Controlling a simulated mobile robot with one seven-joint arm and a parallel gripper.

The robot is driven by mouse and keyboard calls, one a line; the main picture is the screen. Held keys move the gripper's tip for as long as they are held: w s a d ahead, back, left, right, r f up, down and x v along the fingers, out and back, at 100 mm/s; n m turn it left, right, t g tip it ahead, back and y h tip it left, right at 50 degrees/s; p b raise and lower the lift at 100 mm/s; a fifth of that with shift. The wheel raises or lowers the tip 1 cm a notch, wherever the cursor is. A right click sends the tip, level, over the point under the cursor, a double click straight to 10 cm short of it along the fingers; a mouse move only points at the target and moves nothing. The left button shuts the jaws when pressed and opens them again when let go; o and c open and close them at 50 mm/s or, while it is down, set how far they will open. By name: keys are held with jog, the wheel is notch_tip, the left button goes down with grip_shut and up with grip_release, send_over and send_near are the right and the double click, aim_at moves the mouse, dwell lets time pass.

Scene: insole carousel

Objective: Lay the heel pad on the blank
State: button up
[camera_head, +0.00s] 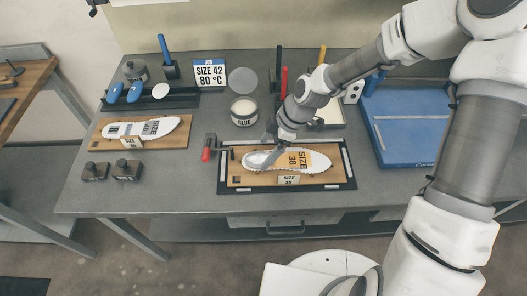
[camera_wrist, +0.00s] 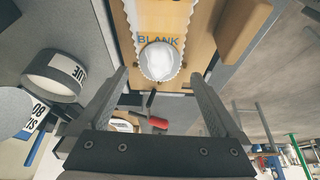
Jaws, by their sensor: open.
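The blank (camera_head: 285,158) is white with a zigzag edge and lies on the wooden board in the black frame. In the wrist view its face (camera_wrist: 158,15) carries the word BLANK. A smooth white rounded heel pad (camera_wrist: 159,62) sits at the blank's heel end; its near edge reaches about the blank's end. My gripper (camera_wrist: 158,78) is open, with one finger on each side of the pad and visible gaps to both. In the head view my gripper (camera_head: 268,150) is over the blank's left end, partly hiding the heel area.
A red-handled clamp (camera_head: 206,154) stands at the frame's left edge. Left are a board with another insole (camera_head: 152,127), dark blocks (camera_head: 127,170) and a rack with blue pads (camera_head: 135,91). A glue pot (camera_head: 244,112) stands behind; a blue tray (camera_head: 410,130) lies right.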

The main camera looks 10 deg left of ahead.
jog(key=p+v, duration=0.1)
jog(key=v, duration=0.8)
jog(key=shift+d+r, duration=0.2)
jog(key=shift+r, duration=0.1)
